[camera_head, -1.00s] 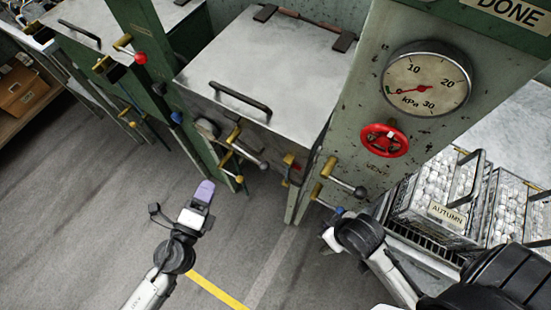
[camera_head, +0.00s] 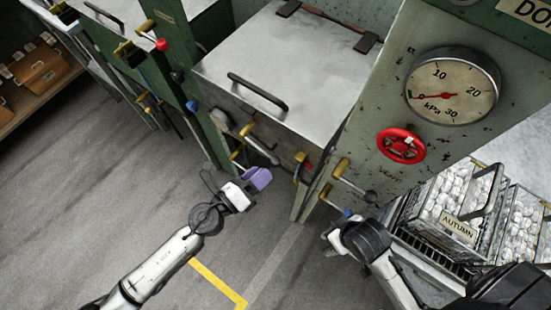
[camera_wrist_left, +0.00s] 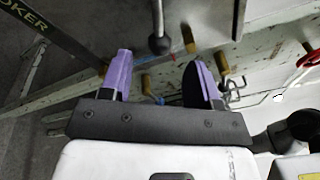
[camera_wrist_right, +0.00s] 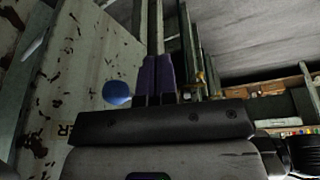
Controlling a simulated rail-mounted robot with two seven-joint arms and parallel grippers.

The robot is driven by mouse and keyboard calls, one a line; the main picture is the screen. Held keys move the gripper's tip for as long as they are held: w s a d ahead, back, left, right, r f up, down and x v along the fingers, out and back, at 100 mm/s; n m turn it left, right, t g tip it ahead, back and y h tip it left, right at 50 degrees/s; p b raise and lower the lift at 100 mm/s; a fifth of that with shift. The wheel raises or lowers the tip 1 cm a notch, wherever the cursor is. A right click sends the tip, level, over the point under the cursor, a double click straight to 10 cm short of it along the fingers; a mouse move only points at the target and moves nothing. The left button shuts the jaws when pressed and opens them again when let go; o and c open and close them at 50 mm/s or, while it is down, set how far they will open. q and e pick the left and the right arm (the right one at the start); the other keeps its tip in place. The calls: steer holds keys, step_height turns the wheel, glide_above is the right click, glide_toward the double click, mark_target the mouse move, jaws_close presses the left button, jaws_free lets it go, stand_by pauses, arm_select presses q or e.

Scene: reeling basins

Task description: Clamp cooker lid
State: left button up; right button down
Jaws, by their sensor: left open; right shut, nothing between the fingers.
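The cooker's grey metal lid (camera_head: 285,60) lies flat, with a dark bar handle (camera_head: 257,91) near its front edge. Below that edge hangs a brass clamp lever (camera_head: 258,142) with a dark ball knob. My left gripper (camera_head: 259,179), with purple fingers, is just below this lever, apart from it. In the left wrist view the open fingers (camera_wrist_left: 160,82) point at a dark ball knob (camera_wrist_left: 160,44), which shows beyond and between the tips. My right gripper (camera_wrist_right: 157,78) is shut and empty, low in front of the gauge panel.
A panel on the right carries a pressure gauge (camera_head: 452,87), a red vent wheel (camera_head: 401,145) and another lever (camera_head: 354,183). Wire baskets of white cocoons (camera_head: 455,205) stand at the right. A blue knob (camera_wrist_right: 117,93) is beside the right fingers. Floor at left is clear.

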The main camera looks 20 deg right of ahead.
mark_target(276, 160)
arm_select(q)
steer(key=shift+b+x, duration=0.3)
steer(key=shift+x, duration=2.65)
steer(key=shift+c, duration=0.4)
jaws_close()
